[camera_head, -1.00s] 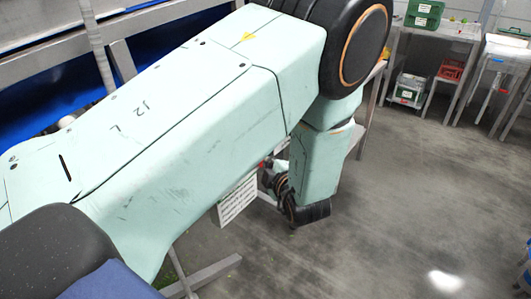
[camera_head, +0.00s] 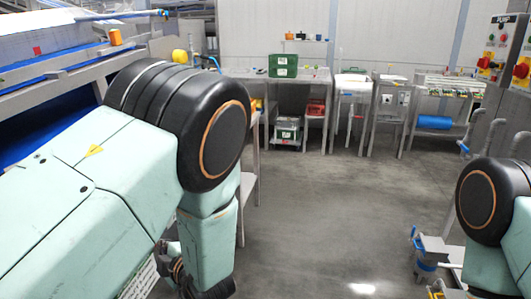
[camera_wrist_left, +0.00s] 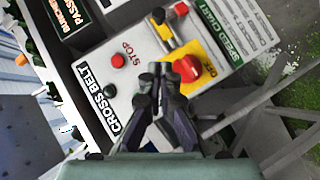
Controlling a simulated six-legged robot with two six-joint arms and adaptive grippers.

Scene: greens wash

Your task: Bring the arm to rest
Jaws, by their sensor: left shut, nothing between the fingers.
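My left arm (camera_head: 85,190) fills the left of the head view, bent down at a big black joint (camera_head: 180,125). Its gripper is not clear there. In the left wrist view my left gripper (camera_wrist_left: 158,74) is shut and empty, its dark fingertips together in front of a control panel (camera_wrist_left: 130,90). The panel has a red knob (camera_wrist_left: 187,68), a red stop button (camera_wrist_left: 118,61) and a cross belt label (camera_wrist_left: 98,108). I cannot tell whether the fingertips touch it. My right arm (camera_head: 490,225) shows at the right edge; its gripper is out of view.
Steel tables stand along the back wall with a green crate (camera_head: 283,66) and a red crate (camera_head: 316,107). A conveyor frame (camera_head: 75,68) lies at the left. A wheeled bucket (camera_head: 427,256) is at the right. The middle floor (camera_head: 335,205) is clear.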

